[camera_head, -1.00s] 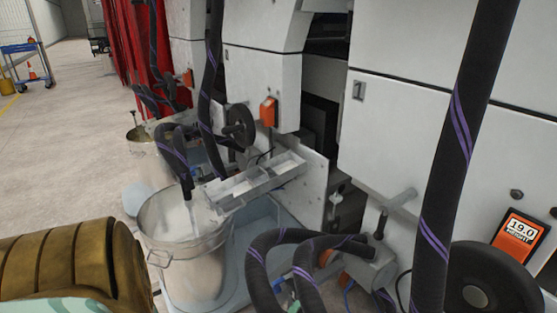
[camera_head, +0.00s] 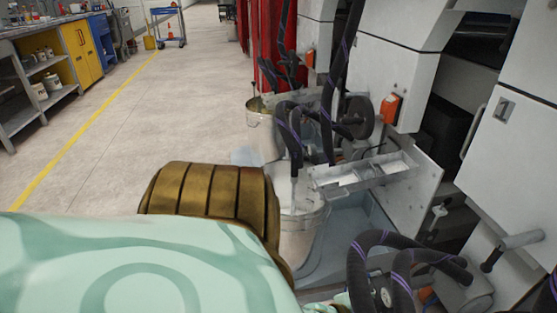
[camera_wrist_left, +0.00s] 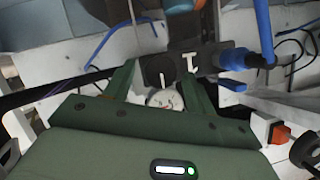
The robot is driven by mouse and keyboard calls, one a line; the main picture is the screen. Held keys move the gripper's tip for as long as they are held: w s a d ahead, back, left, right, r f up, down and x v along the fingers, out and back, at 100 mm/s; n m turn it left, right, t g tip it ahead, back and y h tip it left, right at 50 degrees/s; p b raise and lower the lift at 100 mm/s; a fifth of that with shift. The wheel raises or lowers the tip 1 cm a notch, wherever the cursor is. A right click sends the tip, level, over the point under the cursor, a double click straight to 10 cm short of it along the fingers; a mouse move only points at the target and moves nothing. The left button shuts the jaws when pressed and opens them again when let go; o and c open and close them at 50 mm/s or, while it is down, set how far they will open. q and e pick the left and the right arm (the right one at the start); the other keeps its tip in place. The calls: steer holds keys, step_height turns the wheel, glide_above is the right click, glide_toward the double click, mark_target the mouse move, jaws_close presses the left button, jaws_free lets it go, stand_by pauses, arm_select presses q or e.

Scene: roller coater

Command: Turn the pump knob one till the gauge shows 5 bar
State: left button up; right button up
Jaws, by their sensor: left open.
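In the left wrist view, my left gripper (camera_wrist_left: 160,95) is open, with its two green fingers pointing at a black block (camera_wrist_left: 172,62) with white marks. Part of this block may be the pump knob; I cannot tell for sure. A white round dial (camera_wrist_left: 164,99), apparently the gauge, shows between the fingers, too small to read. I cannot tell whether the fingers touch anything. In the head view my mint and gold left arm fills the lower left and hides most of the gripper. My right gripper is not in view.
Blue hoses (camera_wrist_left: 263,30) and thin cables run close to the fingers. In the head view, thick black hoses (camera_head: 372,245) loop at lower right. A metal bucket (camera_head: 302,230) stands beside my arm, below a metal tray (camera_head: 368,172). The floor (camera_head: 150,120) at left is clear.

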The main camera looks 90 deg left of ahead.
mark_target(372, 307)
arm_select(q)
steer(key=s+r+n, duration=0.1)
steer(key=s+n+h+p, duration=0.1)
steer(key=s, duration=0.1)
steer(key=s+r+n+h+p, duration=0.1)
steer(key=shift+s+r, duration=0.15)
steer(key=shift+r, duration=0.15)
steer(key=s+d+r+g+p, duration=0.2)
steer(key=s+d+r+p, duration=0.1)
steer(key=s+p, duration=0.4)
steer(key=s+d+r+m+g+h+p, duration=0.1)
steer(key=s+d+r+g+p, duration=0.1)
steer(key=s+p, duration=0.6)
steer(key=s+d+r+m+g+p, duration=0.1)
steer(key=s+d+r+g+p, duration=0.1)
steer(key=s+d+r+p, duration=0.2)
steer(key=s+p, duration=0.3)
steer(key=s, duration=0.3)
steer(key=shift+s+d+r, duration=0.25)
steer(key=shift+d, duration=0.15)
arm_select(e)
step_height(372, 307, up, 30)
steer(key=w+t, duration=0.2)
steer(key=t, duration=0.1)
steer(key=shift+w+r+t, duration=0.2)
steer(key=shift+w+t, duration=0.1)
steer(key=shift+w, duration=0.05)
